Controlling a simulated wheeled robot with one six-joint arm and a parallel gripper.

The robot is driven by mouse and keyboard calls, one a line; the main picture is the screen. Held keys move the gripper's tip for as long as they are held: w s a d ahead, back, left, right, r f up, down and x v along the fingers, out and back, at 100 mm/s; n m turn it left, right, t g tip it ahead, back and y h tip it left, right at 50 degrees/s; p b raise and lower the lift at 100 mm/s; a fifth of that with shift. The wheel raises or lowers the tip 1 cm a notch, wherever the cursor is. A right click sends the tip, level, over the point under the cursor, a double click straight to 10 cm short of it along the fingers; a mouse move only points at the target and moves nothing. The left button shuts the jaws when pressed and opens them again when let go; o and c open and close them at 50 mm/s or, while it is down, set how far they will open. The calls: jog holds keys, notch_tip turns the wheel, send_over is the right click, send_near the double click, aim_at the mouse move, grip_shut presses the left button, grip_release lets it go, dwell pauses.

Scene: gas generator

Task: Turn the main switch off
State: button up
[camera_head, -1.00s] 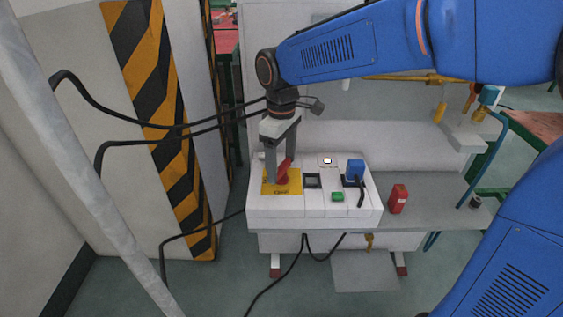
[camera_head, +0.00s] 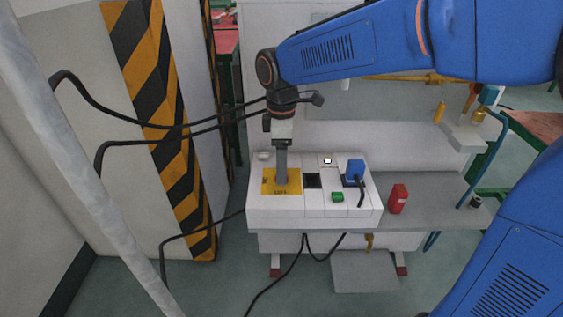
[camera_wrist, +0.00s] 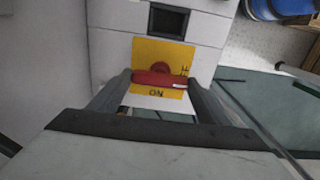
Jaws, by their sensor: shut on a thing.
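The red main switch (camera_wrist: 160,78) is a rotary handle on a yellow plate (camera_wrist: 160,54) marked ON at the bottom and what looks like OFF at the right. In the wrist view its bar lies crosswise, with its white-marked end to the right, by the OFF marking. My gripper (camera_head: 282,182) points down onto the yellow plate in the head view. Its two fingers are shut on the ends of the handle in the wrist view. In the head view the fingers hide the handle.
The white control box (camera_head: 262,213) also carries a black square (camera_head: 313,181), a green button (camera_head: 337,197), a lit lamp (camera_head: 327,161) and a blue plug (camera_head: 355,168). A red object (camera_head: 398,199) stands on the grey bench to the right. A striped panel (camera_head: 170,150) stands left.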

jog(key=o, duration=1.5)
jog(key=shift+m, duration=0.3)
